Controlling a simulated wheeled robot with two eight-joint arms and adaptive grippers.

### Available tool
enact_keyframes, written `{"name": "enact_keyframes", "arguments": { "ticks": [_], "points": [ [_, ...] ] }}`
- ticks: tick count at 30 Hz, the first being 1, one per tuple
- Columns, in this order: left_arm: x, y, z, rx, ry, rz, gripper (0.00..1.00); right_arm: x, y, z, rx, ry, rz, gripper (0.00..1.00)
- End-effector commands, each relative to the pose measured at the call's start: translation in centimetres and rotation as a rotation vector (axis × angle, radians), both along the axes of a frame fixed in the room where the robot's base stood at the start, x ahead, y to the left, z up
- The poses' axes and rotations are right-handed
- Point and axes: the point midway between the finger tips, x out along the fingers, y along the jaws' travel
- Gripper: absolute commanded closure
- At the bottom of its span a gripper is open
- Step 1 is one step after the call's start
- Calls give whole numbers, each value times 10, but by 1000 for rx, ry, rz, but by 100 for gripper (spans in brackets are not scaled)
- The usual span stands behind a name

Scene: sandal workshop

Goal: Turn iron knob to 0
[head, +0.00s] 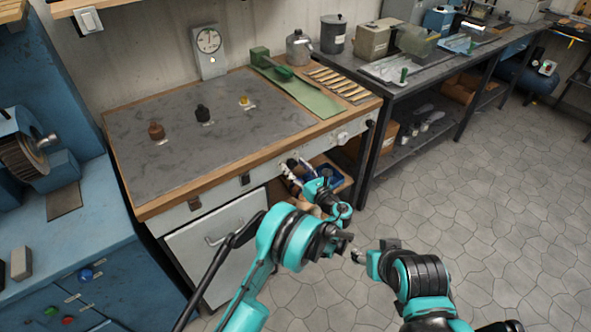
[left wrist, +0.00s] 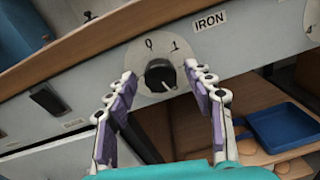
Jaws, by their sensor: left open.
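The iron knob (left wrist: 160,75) is black on a round pale plate on the bench's front panel, below the marks 0 and 1. The IRON label (left wrist: 209,22) is to its right. I cannot tell which mark the knob points at. My left gripper (left wrist: 157,90) is open, its purple-padded fingers on either side of the knob with gaps on both sides. In the head view the left gripper (head: 293,172) is at the bench front, largely covering the knob. My right gripper (head: 357,256) is away from the bench over the floor; its fingers are too small to judge.
A blue tray (left wrist: 283,127) lies on the shelf below the knob. A white knob (head: 342,137) sits farther right. Open floor is to the right.

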Motion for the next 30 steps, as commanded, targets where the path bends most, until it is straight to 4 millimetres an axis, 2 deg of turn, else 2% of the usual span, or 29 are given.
{"name": "enact_keyframes", "arguments": {
  "ticks": [7, 8, 13, 23, 30],
  "points": [
    [1, 0, 1, -1, 0, -1, 47, 0, 0, 0, 0, 0, 0, 47],
    [1, 0, 1, -1, 0, -1, 52, 0, 0, 0, 0, 0, 0, 47],
    [1, 0, 1, -1, 0, -1, 97, 0, 0, 0, 0, 0, 0, 47],
    [1, 0, 0, -19, -14, -1, 97, 0, 0, 0, 0, 0, 0, 47],
    [1, 0, 0, -113, -81, -1, 97, 0, 0, 0, 0, 0, 0, 47]
  ]
}}
